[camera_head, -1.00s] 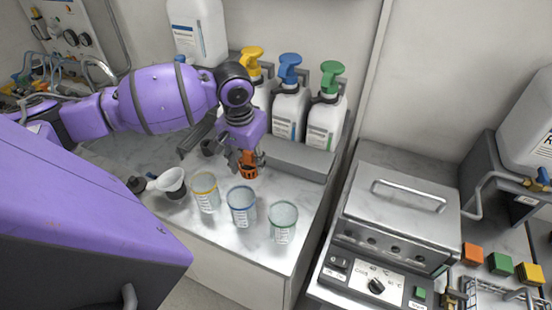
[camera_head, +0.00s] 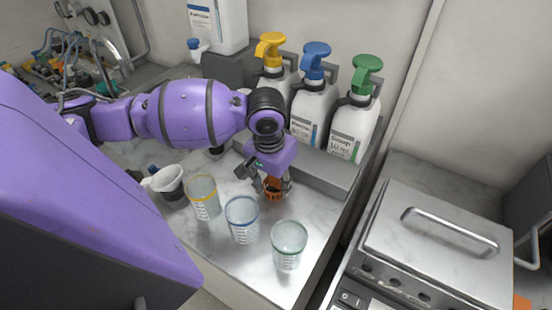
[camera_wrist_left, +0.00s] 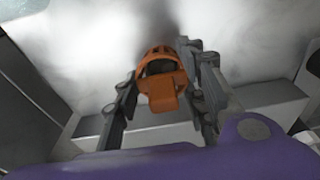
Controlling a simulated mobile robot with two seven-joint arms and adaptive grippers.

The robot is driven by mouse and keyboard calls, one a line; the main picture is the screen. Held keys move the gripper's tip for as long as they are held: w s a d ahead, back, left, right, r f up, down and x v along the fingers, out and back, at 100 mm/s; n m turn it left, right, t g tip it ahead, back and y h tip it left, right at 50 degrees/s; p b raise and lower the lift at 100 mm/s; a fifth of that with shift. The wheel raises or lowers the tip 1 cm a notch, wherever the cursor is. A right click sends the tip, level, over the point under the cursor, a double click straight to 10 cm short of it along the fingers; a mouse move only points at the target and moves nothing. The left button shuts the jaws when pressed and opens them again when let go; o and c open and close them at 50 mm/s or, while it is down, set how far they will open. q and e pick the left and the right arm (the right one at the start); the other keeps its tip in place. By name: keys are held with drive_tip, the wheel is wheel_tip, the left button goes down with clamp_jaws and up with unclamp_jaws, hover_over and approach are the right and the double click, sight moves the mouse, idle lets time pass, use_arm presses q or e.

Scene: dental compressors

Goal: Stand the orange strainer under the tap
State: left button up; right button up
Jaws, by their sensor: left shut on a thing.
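The orange strainer (camera_head: 274,188) is between the fingers of my left gripper (camera_head: 271,184), over the marble counter in front of the pump bottles. In the left wrist view, the strainer (camera_wrist_left: 160,80) shows with its slotted round body and a flat tab facing the camera. My left gripper's fingers (camera_wrist_left: 160,88) are shut on it from both sides. I cannot tell whether the strainer touches the counter. A small blue and white tap (camera_head: 196,46) sits on the white canister (camera_head: 218,25) at the upper left. My right gripper is not in view.
Beakers with yellow (camera_head: 203,198), blue (camera_head: 241,220) and green (camera_head: 289,245) rims stand in front of the gripper. A white funnel cup (camera_head: 167,182) is to their left. Yellow, blue and green pump bottles (camera_head: 345,125) stand behind on a grey ledge. A metal steriliser box (camera_head: 435,245) is at right.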

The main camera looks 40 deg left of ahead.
use_arm(q)
drive_tip(key=shift+w+d, duration=0.2)
drive_tip(key=o, duration=0.8)
drive_tip(key=shift+f, duration=0.1)
drive_tip(key=shift+c, duration=0.2)
drive_tip(key=shift+o, duration=1.3)
drive_tip(key=shift+a, duration=0.1)
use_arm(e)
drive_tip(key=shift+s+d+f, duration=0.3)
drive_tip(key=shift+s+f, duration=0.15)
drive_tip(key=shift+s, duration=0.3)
